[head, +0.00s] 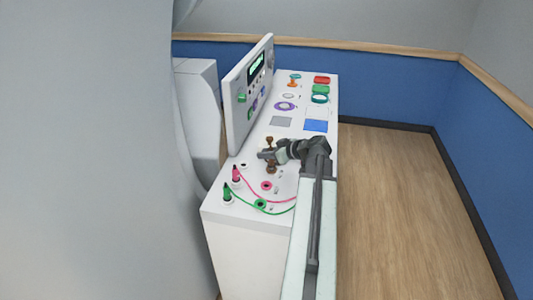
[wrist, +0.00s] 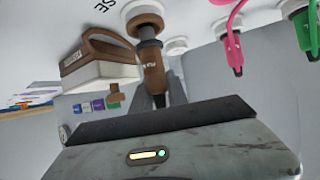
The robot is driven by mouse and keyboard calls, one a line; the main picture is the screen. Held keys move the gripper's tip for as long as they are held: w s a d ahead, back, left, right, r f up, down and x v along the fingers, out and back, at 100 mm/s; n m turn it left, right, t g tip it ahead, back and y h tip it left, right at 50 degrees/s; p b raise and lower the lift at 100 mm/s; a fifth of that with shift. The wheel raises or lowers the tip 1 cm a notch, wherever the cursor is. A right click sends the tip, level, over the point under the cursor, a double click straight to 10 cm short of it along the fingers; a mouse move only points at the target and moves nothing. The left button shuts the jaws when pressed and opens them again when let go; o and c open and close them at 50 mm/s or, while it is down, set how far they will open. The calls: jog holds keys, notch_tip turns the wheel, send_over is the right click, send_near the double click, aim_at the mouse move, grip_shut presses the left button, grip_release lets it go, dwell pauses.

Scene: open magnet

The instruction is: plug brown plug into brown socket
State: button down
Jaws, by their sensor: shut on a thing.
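My gripper (wrist: 160,98) is shut on the brown plug (wrist: 152,68), which shows between the fingers in the wrist view. Its dark narrow end points at a white round socket with a brown ring (wrist: 145,20). The two overlap in that view; I cannot tell whether the tip is inside or just short of it. In the head view my gripper (head: 265,155) is over the front half of the white console, with brown parts (head: 271,168) just below it. The plug's tip is hidden there.
A pink plug (head: 236,174) and a green plug (head: 227,191) stand at the console's front left, with cables trailing right. A brown-handled white block (wrist: 100,66) is close beside the held plug. An upright panel (head: 250,92) borders the console's left side.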

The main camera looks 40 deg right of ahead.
jog(key=shift+f+b, duration=0.75)
jog(key=shift+f, duration=0.1)
jog(key=shift+r, duration=0.1)
jog(key=c, duration=1.2)
grip_release()
jog(key=shift+s+r+p, duration=0.15)
jog(key=shift+s+p, duration=0.05)
jog(key=shift+p, duration=0.1)
jog(key=p+v, duration=0.3)
jog(key=v, duration=0.4)
jog(key=shift+s, duration=0.2)
